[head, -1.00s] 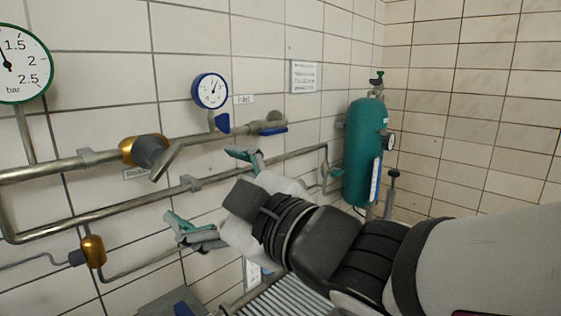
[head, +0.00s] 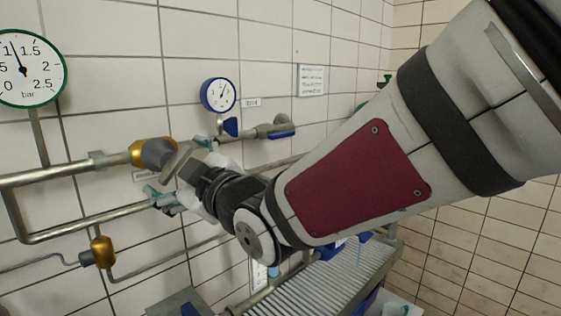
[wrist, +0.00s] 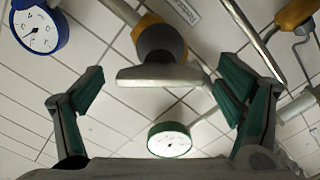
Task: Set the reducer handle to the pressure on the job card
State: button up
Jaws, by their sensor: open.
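The reducer has a brass body (head: 140,152) on the upper pipe, with a grey handle (head: 182,160) pointing away from the wall. In the wrist view the handle (wrist: 160,77) lies between the fingers, seemingly untouched. My gripper (wrist: 158,90) is open; the head view partly hides it (head: 180,172) behind its wrist. The green-rimmed bar gauge (head: 25,70) has its needle between 1 and 1.5. It also shows in the wrist view (wrist: 169,140). A white printed sheet (head: 311,80) hangs on the wall; its text is too small to read, so I cannot tell if it is the job card.
A blue-rimmed gauge (head: 218,95) and a blue-levered valve (head: 282,133) are right of the reducer. A lower pipe (head: 85,225) runs below, with a second brass fitting (head: 102,252). A ribbed bench surface (head: 320,275) is below right.

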jog(key=shift+w+a, duration=0.3)
jog(key=shift+a, duration=0.05)
jog(key=c, duration=1.2)
jog(key=shift+o, duration=0.2)
jog(key=shift+m, duration=0.3)
jog(key=m+b, duration=0.1)
jog(key=m, duration=1.1)
jog(key=shift+s, duration=0.1)
jog(key=shift+m, duration=0.3)
